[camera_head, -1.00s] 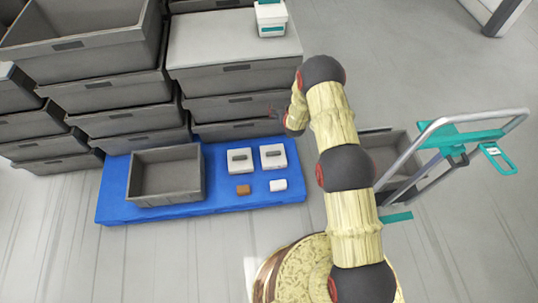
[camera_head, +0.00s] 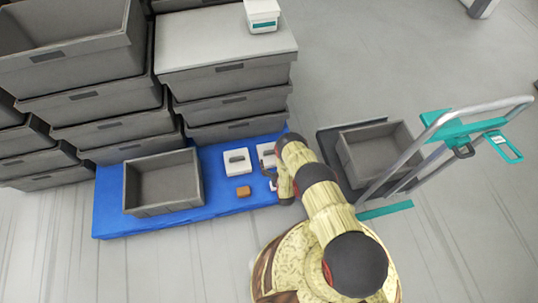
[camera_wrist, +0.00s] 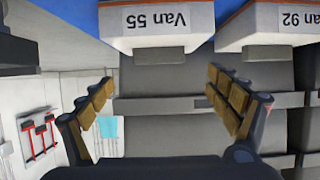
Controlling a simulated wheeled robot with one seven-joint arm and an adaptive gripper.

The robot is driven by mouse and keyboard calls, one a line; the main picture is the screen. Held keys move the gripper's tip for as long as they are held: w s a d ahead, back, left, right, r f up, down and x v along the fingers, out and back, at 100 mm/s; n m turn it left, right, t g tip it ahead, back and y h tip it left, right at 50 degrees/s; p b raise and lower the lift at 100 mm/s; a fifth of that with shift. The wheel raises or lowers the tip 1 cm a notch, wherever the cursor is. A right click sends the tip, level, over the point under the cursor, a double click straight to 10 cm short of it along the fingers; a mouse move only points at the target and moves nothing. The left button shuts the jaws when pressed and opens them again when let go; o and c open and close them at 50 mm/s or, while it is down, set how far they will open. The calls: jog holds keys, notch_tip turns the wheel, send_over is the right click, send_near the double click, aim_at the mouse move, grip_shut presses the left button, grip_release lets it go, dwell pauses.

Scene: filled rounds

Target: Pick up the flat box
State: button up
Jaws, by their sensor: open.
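My gripper (camera_wrist: 160,88) is open, with nothing between its fingers in the wrist view. In the head view my gripper (camera_head: 270,178) is low over the right end of the blue platform (camera_head: 120,220). A small brown box (camera_head: 243,191) lies on the platform to its left. A small white box (camera_head: 273,185) is mostly hidden behind the gripper. I cannot tell which of these is the flat box. Two white holders with grey fronts stand behind them, one clear (camera_head: 237,158) and one partly covered (camera_head: 266,150). They show upside down in the wrist view, labelled "Van 55" (camera_wrist: 150,22) and "Van 92" (camera_wrist: 295,22).
An open grey crate (camera_head: 135,190) stands on the platform's left part. Stacked grey crates (camera_head: 225,85) rise behind; a white tub (camera_head: 262,15) sits on top. A trolley (camera_head: 440,135) with another grey crate (camera_head: 350,160) is at right. The front floor is clear.

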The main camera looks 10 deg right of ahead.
aim_at(271, 152)
jog(key=b+x, duration=0.3)
jog(key=x, duration=0.3)
jog(key=shift+w+f+b, duration=0.3)
jog(key=shift+w+b, duration=0.05)
jog(key=shift+w, duration=0.4)
jog(key=shift+d, duration=0.1)
jog(key=c, duration=0.3)
jog(key=c, duration=1.8)
